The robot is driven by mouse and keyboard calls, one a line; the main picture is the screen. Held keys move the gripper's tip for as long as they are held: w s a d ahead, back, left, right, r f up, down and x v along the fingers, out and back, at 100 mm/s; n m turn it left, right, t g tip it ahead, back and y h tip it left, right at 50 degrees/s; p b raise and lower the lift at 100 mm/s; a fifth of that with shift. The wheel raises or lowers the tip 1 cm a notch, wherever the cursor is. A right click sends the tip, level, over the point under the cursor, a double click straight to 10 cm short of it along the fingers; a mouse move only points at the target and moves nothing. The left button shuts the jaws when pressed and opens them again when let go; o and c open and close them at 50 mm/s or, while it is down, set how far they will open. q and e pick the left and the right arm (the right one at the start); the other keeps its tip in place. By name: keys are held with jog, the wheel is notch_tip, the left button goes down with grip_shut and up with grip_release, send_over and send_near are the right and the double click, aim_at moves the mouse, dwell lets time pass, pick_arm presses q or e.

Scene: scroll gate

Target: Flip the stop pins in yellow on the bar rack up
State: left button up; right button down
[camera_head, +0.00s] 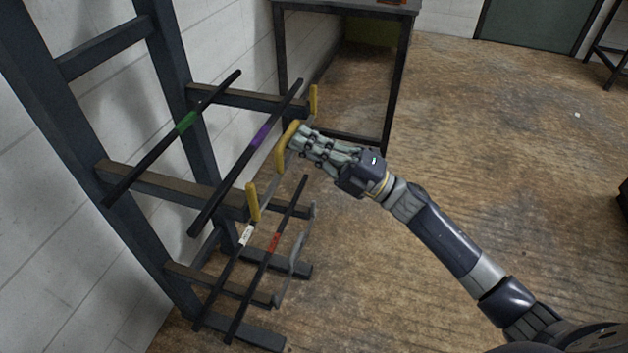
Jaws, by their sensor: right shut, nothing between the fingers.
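The dark metal bar rack (135,178) stands at the left against the wall, with several arms reaching out to the right. One yellow stop pin (314,99) stands upright at the end of the far upper arm. Another yellow stop pin (253,202) stands roughly upright at the end of the near upper arm. A tilted yellow piece (285,148) lies between them. My right gripper (297,138) is shut and empty, its fingertips right at this yellow piece; I cannot tell whether they touch. My left gripper is not in view.
Bars with green (187,122) and purple (260,137) bands lie across the upper arms. Bars with white (246,235) and red (274,242) bands lie lower. A grey bent piece (293,262) sits at the lower arms.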

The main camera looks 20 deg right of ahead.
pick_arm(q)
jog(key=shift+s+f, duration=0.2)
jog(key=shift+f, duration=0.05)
pick_arm(e)
jog(key=shift+w+a+r, duration=0.2)
jog(key=shift+a+r, duration=0.05)
jog(key=shift+a, duration=0.05)
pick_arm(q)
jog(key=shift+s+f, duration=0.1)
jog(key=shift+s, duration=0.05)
pick_arm(e)
jog(key=shift+w+a, duration=0.1)
